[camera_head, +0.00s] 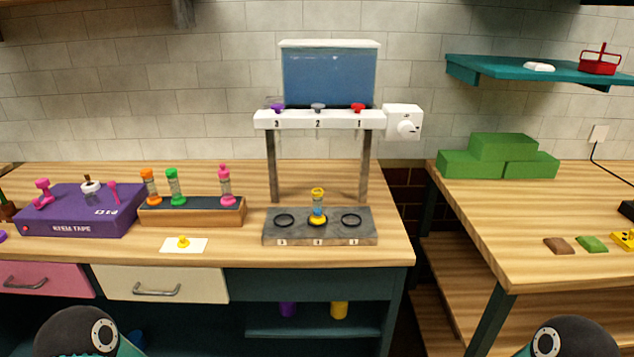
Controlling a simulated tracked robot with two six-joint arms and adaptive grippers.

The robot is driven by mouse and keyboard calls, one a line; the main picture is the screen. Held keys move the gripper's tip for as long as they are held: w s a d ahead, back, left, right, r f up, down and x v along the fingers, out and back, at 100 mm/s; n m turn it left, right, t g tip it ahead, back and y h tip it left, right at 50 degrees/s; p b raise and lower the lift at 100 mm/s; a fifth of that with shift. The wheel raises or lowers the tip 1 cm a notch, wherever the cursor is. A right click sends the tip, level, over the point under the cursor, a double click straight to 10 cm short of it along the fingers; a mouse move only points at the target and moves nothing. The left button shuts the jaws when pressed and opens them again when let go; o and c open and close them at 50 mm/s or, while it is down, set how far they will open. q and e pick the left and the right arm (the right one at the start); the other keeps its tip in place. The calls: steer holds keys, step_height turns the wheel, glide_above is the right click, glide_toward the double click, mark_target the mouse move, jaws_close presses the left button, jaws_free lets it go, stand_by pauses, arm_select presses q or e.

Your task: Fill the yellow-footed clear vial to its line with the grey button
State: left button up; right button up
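The yellow-footed clear vial (318,205) stands upright at the middle ring, position 2, of the grey base (268,230). Something blue shows low in it, above the yellow foot; its line is too small to make out. Yellow also shows at its top. The grey button (318,107) is on the white bar (340,120) above the number 2, between a purple button (277,107) at 3 and a red button (358,107) at 1. A tank of blue liquid (330,78) sits above the bar. Neither gripper shows; only parts of my arms appear at the bottom corners.
A wooden rack (192,215) holds orange, green and pink vials at left, beside a purple box (85,218). A white card (196,248) with a small yellow item lies in front. A white dial box (403,122) juts right of the bar. The bench front is clear around the base.

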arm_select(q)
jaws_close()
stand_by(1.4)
